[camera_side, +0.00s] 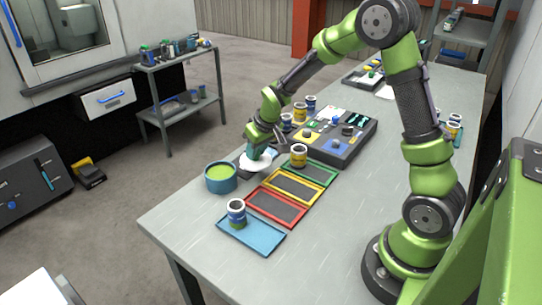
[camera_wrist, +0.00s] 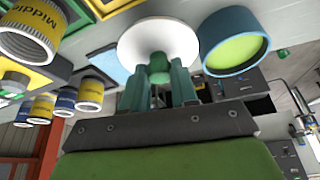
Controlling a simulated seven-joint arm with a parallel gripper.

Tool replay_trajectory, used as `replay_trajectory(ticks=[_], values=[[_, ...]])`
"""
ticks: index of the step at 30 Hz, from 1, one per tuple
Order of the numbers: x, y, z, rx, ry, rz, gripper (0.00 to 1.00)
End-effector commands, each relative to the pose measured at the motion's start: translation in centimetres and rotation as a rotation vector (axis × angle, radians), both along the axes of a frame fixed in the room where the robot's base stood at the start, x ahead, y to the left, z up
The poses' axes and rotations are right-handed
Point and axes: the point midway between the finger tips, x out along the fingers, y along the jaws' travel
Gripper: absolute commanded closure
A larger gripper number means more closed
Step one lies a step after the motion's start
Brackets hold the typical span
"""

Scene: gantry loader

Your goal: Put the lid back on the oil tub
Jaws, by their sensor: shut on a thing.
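The oil tub (camera_side: 221,187) is a round blue tub, open at the top, with green oil inside, near the table's left edge. It also shows in the wrist view (camera_wrist: 238,68) at upper right. My gripper (camera_side: 257,151) is shut on the lid (camera_side: 249,165), a white disc with a green knob. In the wrist view the lid (camera_wrist: 135,42) sits beyond my fingers (camera_wrist: 158,83), with the knob between them. The lid is right of the tub and apart from it. The side view does not clearly show its height above the table.
Red (camera_side: 262,217), yellow and green trays lie right of the tub. A can (camera_side: 236,212) stands on a blue tray (camera_side: 266,239) in front. Another can (camera_side: 299,155) stands near my gripper. A control panel (camera_side: 345,140) and more cans are behind. The table's front right is clear.

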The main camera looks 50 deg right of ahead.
Motion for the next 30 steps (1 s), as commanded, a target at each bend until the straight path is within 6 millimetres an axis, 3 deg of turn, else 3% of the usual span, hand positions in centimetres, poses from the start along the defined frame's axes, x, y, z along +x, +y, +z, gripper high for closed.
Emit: replay_trajectory(ticks=[9,17,20,30], values=[[-7.5,1.4,0.8,0.000,-0.002,0.002,1.00],[-9.9,2.7,0.5,0.001,0.011,0.024,1.00],[-7.9,3.7,0.8,-0.009,0.002,0.063,1.00],[2.6,8.5,4.4,-0.017,-0.012,0.094,1.00]])
